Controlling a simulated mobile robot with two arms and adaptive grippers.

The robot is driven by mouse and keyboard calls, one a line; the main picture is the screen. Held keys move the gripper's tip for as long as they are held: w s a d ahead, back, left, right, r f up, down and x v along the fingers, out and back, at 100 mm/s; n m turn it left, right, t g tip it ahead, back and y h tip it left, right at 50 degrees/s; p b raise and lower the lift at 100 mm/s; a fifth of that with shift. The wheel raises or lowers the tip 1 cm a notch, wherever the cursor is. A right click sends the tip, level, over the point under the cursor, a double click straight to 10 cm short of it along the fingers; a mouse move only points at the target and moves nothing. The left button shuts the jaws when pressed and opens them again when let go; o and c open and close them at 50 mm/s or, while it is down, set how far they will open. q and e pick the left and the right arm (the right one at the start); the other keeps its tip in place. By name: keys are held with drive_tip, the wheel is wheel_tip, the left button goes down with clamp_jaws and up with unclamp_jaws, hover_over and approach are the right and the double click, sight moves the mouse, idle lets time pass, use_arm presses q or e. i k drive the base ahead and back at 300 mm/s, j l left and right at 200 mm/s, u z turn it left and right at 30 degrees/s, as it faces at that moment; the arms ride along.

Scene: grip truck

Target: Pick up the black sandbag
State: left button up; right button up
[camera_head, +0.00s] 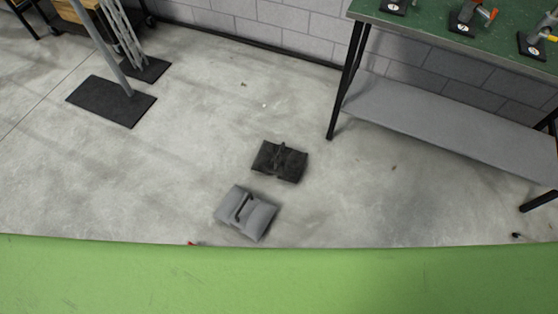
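The black sandbag (279,161) lies flat on the concrete floor near the middle of the view, with a dark strap or handle across its middle. A grey sandbag (246,213) with a dark handle lies just in front of it and a little to the left, with a narrow gap between the two. Neither of my grippers is in view, and nothing is seen touching the black sandbag.
A workbench (450,40) with a green top, tools and a grey lower shelf (440,115) stands at the right. Posts on black base plates (111,101) stand at the left. A green surface (280,282) fills the bottom. Floor around the sandbags is mostly clear.

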sight(287, 163)
drive_tip(key=z, duration=2.2)
drive_tip(key=u, duration=0.8)
drive_tip(key=i+u, duration=0.15)
drive_tip(key=u, duration=0.25)
drive_tip(key=i+l+u, duration=0.1)
drive_tip(key=u, duration=0.35)
drive_tip(key=i+l+u, duration=0.15)
drive_tip(key=u, duration=0.25)
drive_tip(key=i+l+u, duration=0.2)
drive_tip(key=u, duration=0.2)
